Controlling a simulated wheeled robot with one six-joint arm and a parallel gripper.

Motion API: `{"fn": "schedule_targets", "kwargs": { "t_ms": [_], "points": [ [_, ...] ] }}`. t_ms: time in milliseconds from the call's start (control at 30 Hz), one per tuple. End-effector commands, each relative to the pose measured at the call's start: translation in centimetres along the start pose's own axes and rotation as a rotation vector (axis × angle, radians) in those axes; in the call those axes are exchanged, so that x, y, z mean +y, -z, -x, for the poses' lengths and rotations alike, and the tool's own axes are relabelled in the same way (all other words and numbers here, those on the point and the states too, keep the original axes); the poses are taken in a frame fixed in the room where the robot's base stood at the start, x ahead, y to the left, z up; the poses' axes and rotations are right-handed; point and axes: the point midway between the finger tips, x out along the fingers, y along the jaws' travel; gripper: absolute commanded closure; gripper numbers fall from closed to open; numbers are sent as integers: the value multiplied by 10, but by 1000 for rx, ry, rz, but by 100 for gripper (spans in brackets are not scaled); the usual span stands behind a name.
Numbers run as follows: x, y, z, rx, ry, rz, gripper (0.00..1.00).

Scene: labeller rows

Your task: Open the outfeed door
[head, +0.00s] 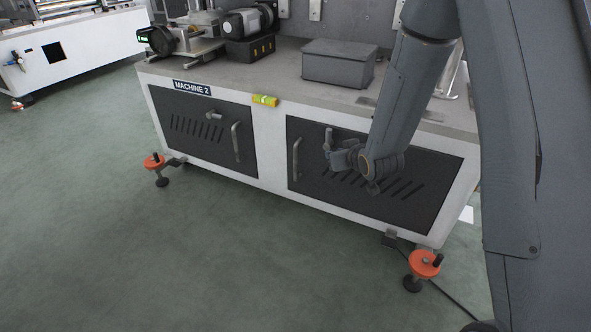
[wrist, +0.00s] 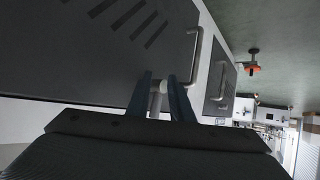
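Machine 2's cabinet (head: 270,150) has two dark slotted doors. No label naming the outfeed door is readable. The right door (head: 420,206) looks shut and has an upright bar handle (head: 296,160) near its left edge; the handle also shows in the wrist view (wrist: 196,58). My gripper (head: 338,150) is at this door, just right of the handle. In the wrist view my gripper (wrist: 160,84) has a pale latch knob (wrist: 162,87) between its fingers, which look closed on it. The knob is partly hidden by the fingers. The left door (head: 190,132) looks shut.
The left door has its own latch (head: 214,115) and bar handle (head: 237,143). Orange-topped levelling feet (head: 424,264) (head: 154,161) stick out at the cabinet's lower corners. A grey box (head: 338,64) sits on the worktop. The green floor before the cabinet is clear.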

Motion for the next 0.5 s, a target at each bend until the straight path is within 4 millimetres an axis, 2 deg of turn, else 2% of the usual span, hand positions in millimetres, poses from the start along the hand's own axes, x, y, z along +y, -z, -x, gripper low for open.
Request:
{"fn": "schedule_targets", "kwargs": {
  "t_ms": [33, 133, 333, 500],
  "points": [
    [-3, -13, -19, 26, 10, 4, 80],
    [-12, -24, -47, 102, 38, 13, 80],
    [-44, -29, -77, 312, 128, 24, 80],
    [-66, -39, -88, 469, 194, 12, 80]
  ]
}}
